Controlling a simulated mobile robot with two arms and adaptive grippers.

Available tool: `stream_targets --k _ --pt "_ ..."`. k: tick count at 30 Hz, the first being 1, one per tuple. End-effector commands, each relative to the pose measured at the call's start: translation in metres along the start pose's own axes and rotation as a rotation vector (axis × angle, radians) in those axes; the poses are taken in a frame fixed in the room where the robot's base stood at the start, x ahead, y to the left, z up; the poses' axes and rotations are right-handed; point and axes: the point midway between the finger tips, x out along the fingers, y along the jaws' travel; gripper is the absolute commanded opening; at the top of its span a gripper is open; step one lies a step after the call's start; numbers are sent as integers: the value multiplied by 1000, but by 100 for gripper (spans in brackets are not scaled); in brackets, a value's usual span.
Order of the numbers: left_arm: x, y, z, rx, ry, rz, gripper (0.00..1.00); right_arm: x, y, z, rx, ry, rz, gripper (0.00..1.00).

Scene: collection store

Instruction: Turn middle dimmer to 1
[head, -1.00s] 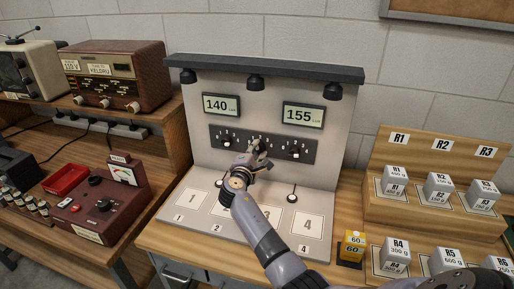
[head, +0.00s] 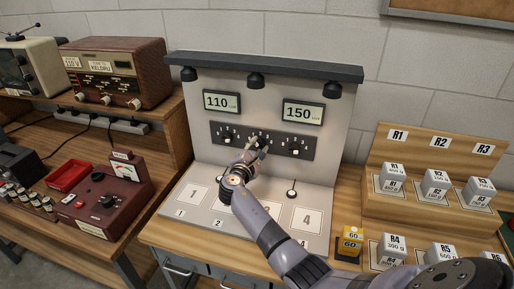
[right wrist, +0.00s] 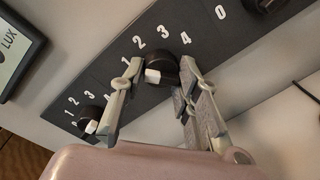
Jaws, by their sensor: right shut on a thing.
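The dark dimmer panel (head: 275,146) on the upright grey board carries three dimmers. The middle dimmer (right wrist: 165,70) is a black knob with a white mark, and the figures 1 to 4 show around it. My right gripper (head: 254,150) is shut on this knob, one finger on each side, also in the right wrist view (right wrist: 160,80). The white mark points to the left; a finger covers part of the scale, so I cannot tell the exact figure. The left dimmer (head: 227,138) and the right dimmer (head: 295,149) stand free. My left gripper is out of view.
Above the panel, the left display (head: 221,102) reads 110 and the right display (head: 303,112) reads 150. Three lamps hang over the board. Numbered pads lie below. A yellow box (head: 348,243) and several grey blocks stand to the right.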

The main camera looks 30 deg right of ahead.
Motion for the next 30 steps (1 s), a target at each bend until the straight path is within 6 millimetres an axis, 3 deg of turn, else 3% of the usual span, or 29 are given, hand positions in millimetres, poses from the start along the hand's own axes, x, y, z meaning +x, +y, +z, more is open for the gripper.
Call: stream_targets --k 4,5,13,23,30 --pt "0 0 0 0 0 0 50 -1 -1 -1 1 2 -1 2" --pt "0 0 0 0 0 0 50 -1 -1 -1 1 3 -1 32" --pt "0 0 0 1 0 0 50 0 0 -1 1 1 -1 50" --pt "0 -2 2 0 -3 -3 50 -2 0 0 1 1 0 50" --pt "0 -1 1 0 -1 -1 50 -34 -1 -2 2 4 1 50"
